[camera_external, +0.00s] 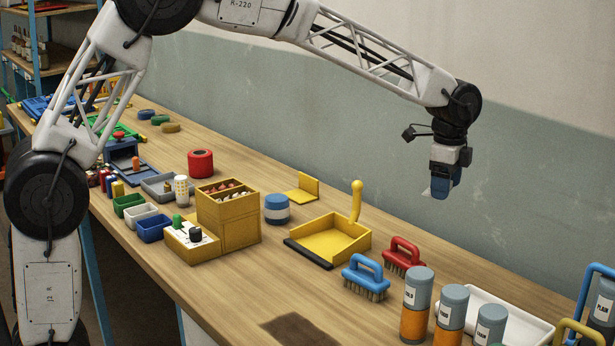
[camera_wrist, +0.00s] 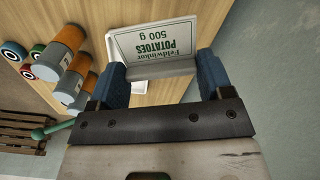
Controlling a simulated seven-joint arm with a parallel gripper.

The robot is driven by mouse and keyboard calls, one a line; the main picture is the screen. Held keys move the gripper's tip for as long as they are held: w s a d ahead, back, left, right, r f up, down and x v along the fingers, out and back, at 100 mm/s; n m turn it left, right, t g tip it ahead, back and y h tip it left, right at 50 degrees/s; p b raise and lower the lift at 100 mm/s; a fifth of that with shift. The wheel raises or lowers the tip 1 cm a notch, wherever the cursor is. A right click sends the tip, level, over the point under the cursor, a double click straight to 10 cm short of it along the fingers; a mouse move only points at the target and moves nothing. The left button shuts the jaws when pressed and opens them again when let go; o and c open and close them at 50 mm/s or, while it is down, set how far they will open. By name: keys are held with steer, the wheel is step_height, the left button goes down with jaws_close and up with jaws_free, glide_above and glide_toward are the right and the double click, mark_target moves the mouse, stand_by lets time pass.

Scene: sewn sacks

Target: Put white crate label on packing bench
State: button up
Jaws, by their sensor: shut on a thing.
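In the external view my gripper (camera_external: 441,187) hangs in the air over the back right of the packing bench (camera_external: 240,285), with fingers pointing down. Only a sliver of the label shows there. The bench is a long wooden table; its wood also shows beneath the label in the wrist view (camera_wrist: 128,16).
Below my gripper stand a red brush (camera_external: 405,250), a blue brush (camera_external: 365,275) and a yellow dustpan (camera_external: 330,240). Orange-grey canisters (camera_external: 417,300) and a white tray (camera_external: 512,318) are at the front right. Yellow boxes (camera_external: 228,220) stand mid-bench. The bench's front middle is clear, with a dark patch.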

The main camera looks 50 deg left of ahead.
steer(key=s+d+m, duration=0.2)
steer(key=s+d, duration=0.2)
steer(key=d, duration=0.4)
steer(key=s+d+m, duration=0.2)
steer(key=s+d, duration=0.1)
steer(key=d, duration=0.5)
step_height(320, 180, down, 16)
steer(key=shift+w+r, duration=0.1)
steer(key=shift+r, duration=0.05)
glide_above(532, 304)
steer(key=shift+f, duration=0.75)
steer(key=shift+f, duration=0.1)
steer(key=shift+f, duration=1.65)
steer(key=shift+f, duration=0.15)
